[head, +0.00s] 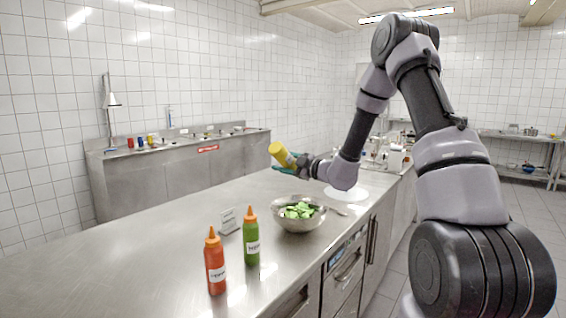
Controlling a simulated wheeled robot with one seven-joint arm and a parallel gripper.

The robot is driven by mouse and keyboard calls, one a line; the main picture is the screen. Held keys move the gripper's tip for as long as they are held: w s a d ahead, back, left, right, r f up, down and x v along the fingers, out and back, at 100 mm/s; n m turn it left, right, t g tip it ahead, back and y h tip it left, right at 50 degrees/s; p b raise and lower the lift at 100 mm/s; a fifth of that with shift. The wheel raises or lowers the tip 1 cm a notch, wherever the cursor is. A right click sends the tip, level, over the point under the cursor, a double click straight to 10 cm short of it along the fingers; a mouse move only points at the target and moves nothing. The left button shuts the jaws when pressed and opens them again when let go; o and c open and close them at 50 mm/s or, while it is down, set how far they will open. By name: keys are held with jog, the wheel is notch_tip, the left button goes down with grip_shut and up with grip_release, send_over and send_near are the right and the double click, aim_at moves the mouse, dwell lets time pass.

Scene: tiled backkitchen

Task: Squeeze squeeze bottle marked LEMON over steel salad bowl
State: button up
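A yellow squeeze bottle (280,154) is in my gripper (291,165), which has teal fingers and is shut on it. The bottle is tilted, its broad end up and to the left; its lower end is partly hidden at the gripper, and no label can be read on it. The steel salad bowl (279,223) stands upright on the counter with green leaves inside. In the picture the bottle is above and slightly left of the bowl, apart from it. Whether its tip is over the bowl I cannot tell. No stream of liquid shows.
A red bottle (215,262) and a green bottle (251,238) stand upright at the front of the steel counter (130,255). A white plate (345,196) and a utensil lie right of the bowl. The counter's left part is clear.

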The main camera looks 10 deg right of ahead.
notch_tip(320, 180, down, 7)
jog(key=shift+f, duration=0.15)
dwell(0.4)
jog(key=shift+o, duration=0.6)
jog(key=c, duration=0.5)
jog(key=shift+o, duration=0.2)
dwell(0.3)
dwell(0.4)
jog(key=o, duration=0.6)
jog(key=shift+c, duration=1.3)
jog(key=shift+r, duration=4.05)
